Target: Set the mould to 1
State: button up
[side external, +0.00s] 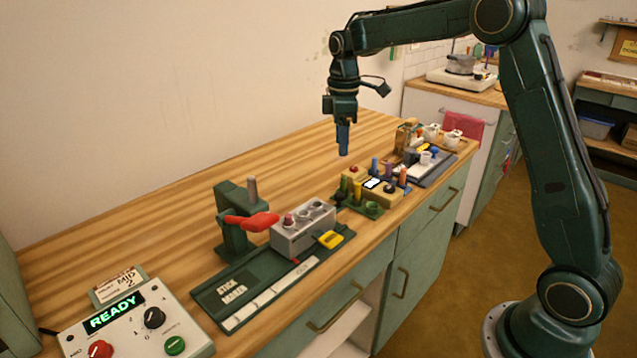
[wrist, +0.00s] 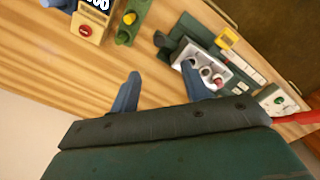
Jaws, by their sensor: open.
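The mould (side external: 304,231) is a grey block with several round wells in its top. It sits on the dark green base marked STICK MAKER (side external: 228,288), beside a green press with a red lever (side external: 255,222). A yellow tab (side external: 330,239) is at its front right, and a pale scale strip (side external: 265,297) runs along the base's front; its marks are too small to read. My gripper (side external: 343,152) hangs open and empty above the table, behind and right of the mould. In the wrist view the open fingers (wrist: 160,72) show, with the mould (wrist: 205,75) beyond the right finger.
A control box (side external: 140,320) at front left reads READY, with a black knob, red knob and green button. A card (side external: 120,283) behind it reads MID 2. Coloured sticks and a small yellow device (side external: 375,185) stand right of the mould. The table behind is clear.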

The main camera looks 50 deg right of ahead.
aim_at(339, 195)
jog(key=shift+f, duration=0.25)
notch_tip(339, 195, down, 14)
jog(key=shift+r, duration=0.25)
dwell(0.6)
grip_shut()
